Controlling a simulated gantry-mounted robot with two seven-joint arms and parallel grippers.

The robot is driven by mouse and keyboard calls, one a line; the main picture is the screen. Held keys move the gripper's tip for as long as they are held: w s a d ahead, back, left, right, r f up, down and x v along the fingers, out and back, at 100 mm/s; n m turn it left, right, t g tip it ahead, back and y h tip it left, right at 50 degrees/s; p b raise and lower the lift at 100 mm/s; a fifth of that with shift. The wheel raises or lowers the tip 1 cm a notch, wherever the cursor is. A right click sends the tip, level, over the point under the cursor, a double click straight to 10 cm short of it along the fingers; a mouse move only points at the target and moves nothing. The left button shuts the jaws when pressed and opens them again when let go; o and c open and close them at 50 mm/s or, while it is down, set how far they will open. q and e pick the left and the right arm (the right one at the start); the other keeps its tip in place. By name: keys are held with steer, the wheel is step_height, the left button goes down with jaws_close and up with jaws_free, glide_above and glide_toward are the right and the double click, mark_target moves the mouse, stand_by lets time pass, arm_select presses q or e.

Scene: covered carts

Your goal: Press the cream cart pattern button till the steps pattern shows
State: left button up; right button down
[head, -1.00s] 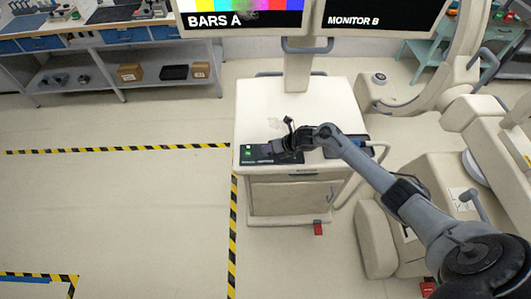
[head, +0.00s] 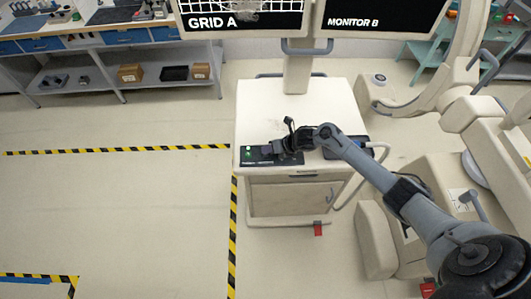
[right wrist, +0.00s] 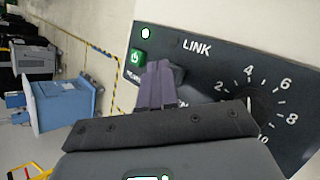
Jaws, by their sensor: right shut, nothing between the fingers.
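The cream cart (head: 285,105) stands in the middle of the head view. Its left monitor (head: 240,18) shows a white grid on black with the words GRID A. A dark control panel (head: 256,153) lies on the cart top. In the right wrist view the panel (right wrist: 215,60) carries a green power button (right wrist: 136,58), a lit white light, the word LINK and a numbered dial. My right gripper (right wrist: 157,68) is shut and empty, its tips at the panel just right of the green button. They partly cover a dark button and its label; contact cannot be told.
A second monitor (head: 380,18) reads MONITOR B. Cream jointed equipment (head: 440,185) stands close at the right. Yellow-black tape (head: 120,151) marks open floor at the left. A grey bench (head: 100,65) with boxes stands at the back left.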

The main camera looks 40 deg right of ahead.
steer(key=shift+r, duration=0.45)
steer(key=shift+r, duration=0.1)
steer(key=shift+r+p, duration=0.2)
steer(key=shift+p, duration=0.15)
steer(key=shift+r+p, duration=1.45)
steer(key=shift+r, duration=0.75)
steer(key=shift+f, duration=0.1)
